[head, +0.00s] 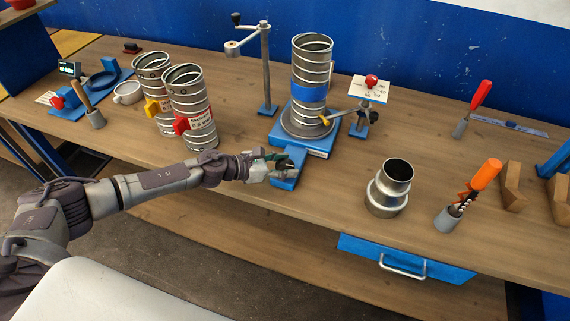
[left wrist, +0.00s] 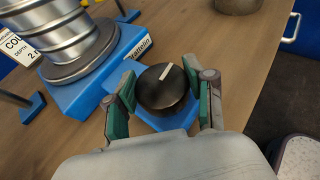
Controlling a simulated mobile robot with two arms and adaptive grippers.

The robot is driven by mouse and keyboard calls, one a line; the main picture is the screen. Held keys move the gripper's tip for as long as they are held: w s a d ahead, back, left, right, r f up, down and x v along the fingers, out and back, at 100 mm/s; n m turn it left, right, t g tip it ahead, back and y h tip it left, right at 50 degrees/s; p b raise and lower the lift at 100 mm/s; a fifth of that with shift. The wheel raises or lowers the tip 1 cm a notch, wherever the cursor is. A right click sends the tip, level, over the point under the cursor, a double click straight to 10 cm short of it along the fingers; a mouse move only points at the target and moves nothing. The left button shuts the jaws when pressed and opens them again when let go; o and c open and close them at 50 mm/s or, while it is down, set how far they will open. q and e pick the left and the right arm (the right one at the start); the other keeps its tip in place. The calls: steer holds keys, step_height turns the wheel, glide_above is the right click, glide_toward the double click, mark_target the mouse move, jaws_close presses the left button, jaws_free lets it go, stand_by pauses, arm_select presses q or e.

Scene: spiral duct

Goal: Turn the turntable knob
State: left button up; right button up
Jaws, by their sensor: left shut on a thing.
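The turntable knob (left wrist: 162,88) is a round black knob with a white pointer line, on a blue block at the front of the turntable base. My left gripper (left wrist: 160,92) has its green-padded fingers on both sides of the knob and is shut on it. In the head view my left gripper (head: 272,160) covers the knob. The blue turntable base (head: 318,146) carries a round metal plate with an upright spiral duct (head: 311,68) that has a blue band. The duct's lower part also shows in the left wrist view (left wrist: 65,35). My right gripper is not in view.
Two spiral ducts with yellow (head: 153,107) and red (head: 182,123) tags stand left of the turntable. A crank stand (head: 266,70) and a dial post (head: 370,90) stand behind and beside it. A metal reducer (head: 390,188) and an orange-handled tool (head: 482,178) stand to the right.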

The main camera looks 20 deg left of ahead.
arm_select(q)
steer(key=shift+s+r+p, duration=0.1)
steer(key=shift+p, duration=0.35)
steer(key=n+t+y+p, duration=0.1)
steer(key=n+y+p, duration=0.1)
steer(key=n+p, duration=0.1)
steer(key=n+t+y+p, duration=0.2)
steer(key=y+p, duration=0.1)
steer(key=p, duration=0.1)
steer(key=shift+d+r+n+t+y+p, duration=0.15)
steer(key=shift+n+t+y+p, duration=0.15)
steer(key=shift+n+p, duration=0.1)
steer(key=shift+n+y, duration=0.4)
steer(key=shift+y, duration=0.1)
steer(key=n+y, duration=0.2)
steer(key=y+p, duration=0.1)
steer(key=shift+f+n+t, duration=0.25)
steer(key=shift+n+t, duration=0.15)
steer(key=n+y, duration=0.3)
steer(key=y, duration=0.1)
steer(key=shift+n+g, duration=0.3)
steer(key=n+g+y, duration=0.1)
steer(key=n+y, duration=0.1)
steer(key=y, duration=0.1)
steer(key=shift+n+b, duration=0.3)
steer(key=shift+n+g+y+b, duration=0.6)
steer(key=shift+n+g+y, duration=0.5)
steer(key=shift+n+y, duration=0.4)
steer(key=shift+r, duration=0.1)
steer(key=o, duration=1.2)
